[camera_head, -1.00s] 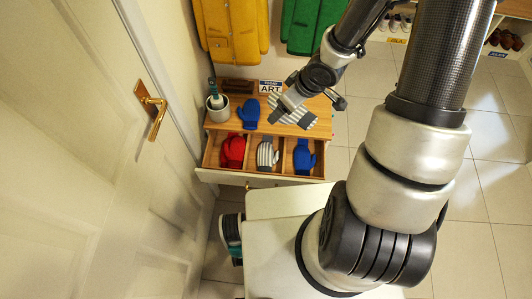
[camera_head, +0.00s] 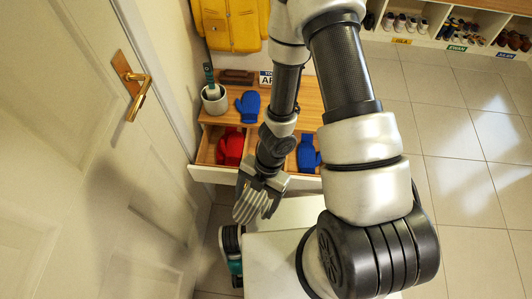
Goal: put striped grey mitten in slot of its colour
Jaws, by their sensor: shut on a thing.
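The striped grey mitten (camera_head: 250,204) hangs from my gripper (camera_head: 263,182), which is shut on it. Mitten and gripper are in front of the open drawer (camera_head: 212,174), near its middle, above the pale top of my base. The drawer's left compartment holds a red mitten (camera_head: 231,147) and its right compartment holds a blue mitten (camera_head: 307,153). The middle compartment is hidden behind my arm. Another blue mitten (camera_head: 249,104) lies on the wooden top of the chest (camera_head: 307,99).
A white pot (camera_head: 214,101) with a green-handled thing stands at the top's left end. A brown brush-like block (camera_head: 237,77) and a sign (camera_head: 265,79) are behind. A door with a brass handle (camera_head: 139,93) closes the left side. Tiled floor is clear at right.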

